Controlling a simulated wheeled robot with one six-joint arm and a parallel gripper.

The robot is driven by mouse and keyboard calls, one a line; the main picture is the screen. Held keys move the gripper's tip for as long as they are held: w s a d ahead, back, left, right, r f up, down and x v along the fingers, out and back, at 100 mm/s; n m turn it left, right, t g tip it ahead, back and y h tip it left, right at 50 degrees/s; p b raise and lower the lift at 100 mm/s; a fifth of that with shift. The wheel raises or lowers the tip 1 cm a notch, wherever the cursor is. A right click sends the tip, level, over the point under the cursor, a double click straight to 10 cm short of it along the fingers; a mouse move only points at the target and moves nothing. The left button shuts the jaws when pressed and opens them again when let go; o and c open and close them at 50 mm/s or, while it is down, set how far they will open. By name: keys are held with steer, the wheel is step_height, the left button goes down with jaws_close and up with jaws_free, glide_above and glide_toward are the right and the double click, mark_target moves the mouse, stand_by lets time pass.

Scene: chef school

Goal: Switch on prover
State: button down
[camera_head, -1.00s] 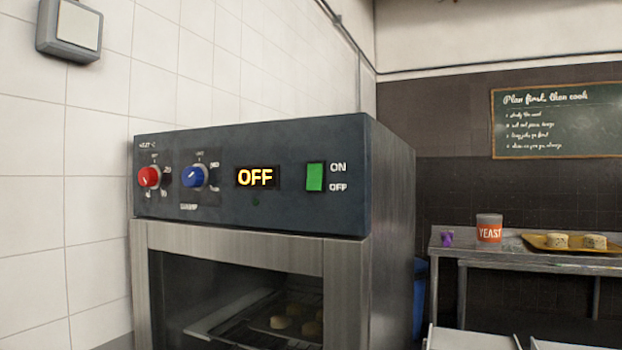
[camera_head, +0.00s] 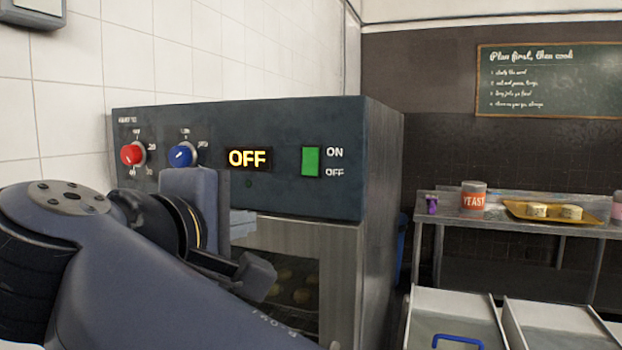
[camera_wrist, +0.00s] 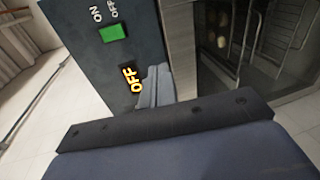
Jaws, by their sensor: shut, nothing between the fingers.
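The prover (camera_head: 385,190) is a dark cabinet with a control panel and a glass door below. Its display (camera_head: 249,158) reads OFF. The green switch (camera_head: 311,161) sits right of the display beside ON and OFF labels; it also shows in the wrist view (camera_wrist: 114,33). A red knob (camera_head: 132,154) and a blue knob (camera_head: 180,155) are to the left. My gripper (camera_head: 243,222) is shut and empty, in front of the panel below the display and left of the switch. In the wrist view its fingers (camera_wrist: 155,90) lie beside the display. Whether they touch the panel is unclear.
Rolls (camera_head: 290,285) sit behind the prover's glass. At right, a metal table (camera_head: 540,224) holds a yeast tin (camera_head: 473,198), a purple item (camera_head: 431,204) and a yellow tray (camera_head: 550,220). White bins (camera_head: 455,305) stand in front of it. A chalkboard (camera_head: 550,80) hangs behind.

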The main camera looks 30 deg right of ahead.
mark_target(309, 172)
step_height(309, 172, up, 6)
steer(key=s+m+h, duration=0.1)
steer(key=s, duration=0.1)
steer(key=shift+s+d+m, duration=0.2)
steer(key=shift+d+m, duration=0.1)
steer(key=shift+d, duration=0.05)
steer(key=p+x, duration=0.3)
steer(key=x, duration=1)
steer(key=shift+s+d, duration=0.15)
steer(key=shift+s, duration=0.05)
steer(key=shift+w+d+f, duration=0.15)
steer(key=shift+w+d, duration=0.15)
steer(key=shift+d, duration=0.05)
